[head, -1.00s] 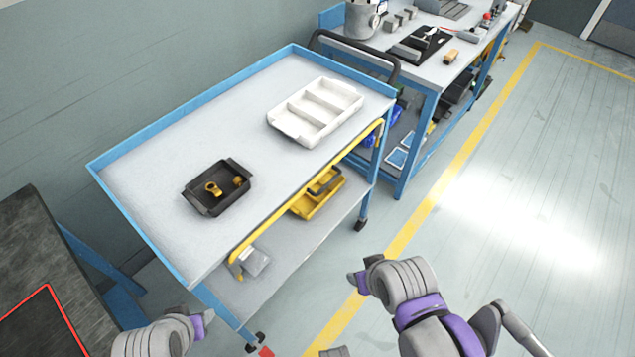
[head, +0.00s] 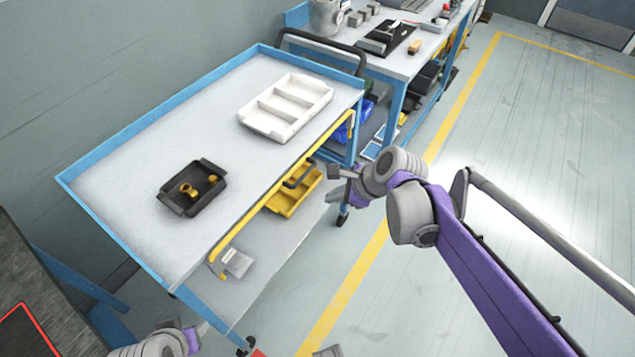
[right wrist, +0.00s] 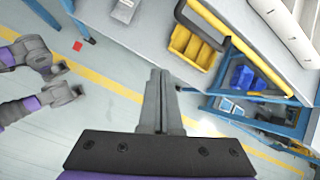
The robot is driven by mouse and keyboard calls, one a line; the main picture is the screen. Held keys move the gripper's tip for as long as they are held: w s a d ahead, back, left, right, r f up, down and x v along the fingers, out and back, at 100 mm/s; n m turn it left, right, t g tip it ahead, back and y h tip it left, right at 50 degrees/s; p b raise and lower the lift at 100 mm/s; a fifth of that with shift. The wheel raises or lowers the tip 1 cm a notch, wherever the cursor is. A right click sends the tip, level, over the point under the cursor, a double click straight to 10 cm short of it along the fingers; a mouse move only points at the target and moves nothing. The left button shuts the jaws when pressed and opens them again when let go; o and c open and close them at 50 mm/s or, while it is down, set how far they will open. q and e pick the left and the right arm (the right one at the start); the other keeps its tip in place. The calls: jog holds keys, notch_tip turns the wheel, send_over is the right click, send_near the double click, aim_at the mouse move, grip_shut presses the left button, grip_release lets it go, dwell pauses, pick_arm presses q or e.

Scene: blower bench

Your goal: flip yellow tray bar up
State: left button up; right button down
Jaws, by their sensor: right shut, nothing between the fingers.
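The yellow tray bar (head: 275,194) runs along the near long side of the cart's top shelf, its ends bent in toward the cart. It lies at or just below the shelf edge; its exact tilt is hard to tell. The right wrist view also shows the bar (right wrist: 235,42), ahead of and to the right of the fingers. My right gripper (head: 333,186) is shut and empty, out in front of the cart's right end and apart from the bar. Its closed fingers show in the right wrist view (right wrist: 159,80). My left gripper (head: 201,330) is partly visible near the cart's lower front corner; its jaws are unclear.
The blue-edged cart (head: 120,190) carries a black tray (head: 190,207) with brass parts and a white divided tray (head: 286,107). A yellow bin (head: 292,196) and a grey part (head: 237,262) sit below. A workbench (head: 405,62) stands behind. Floor at right is open.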

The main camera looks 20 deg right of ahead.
jog(key=w+m, duration=0.1)
jog(key=w+d+m, duration=0.1)
jog(key=m, duration=0.1)
jog(key=w+d+m, duration=0.1)
jog(key=m, duration=0.1)
jog(key=shift+w+r+t+y, duration=0.15)
jog(key=shift+w+t+y, duration=0.15)
jog(key=shift+y, duration=0.1)
jog(key=w+a+f+b, duration=0.1)
jog(key=w+a+f, duration=0.2)
jog(key=w+a, duration=0.1)
jog(key=shift+w+a+f, duration=0.15)
jog(key=shift+w+f, duration=0.2)
jog(key=shift+w, duration=0.45)
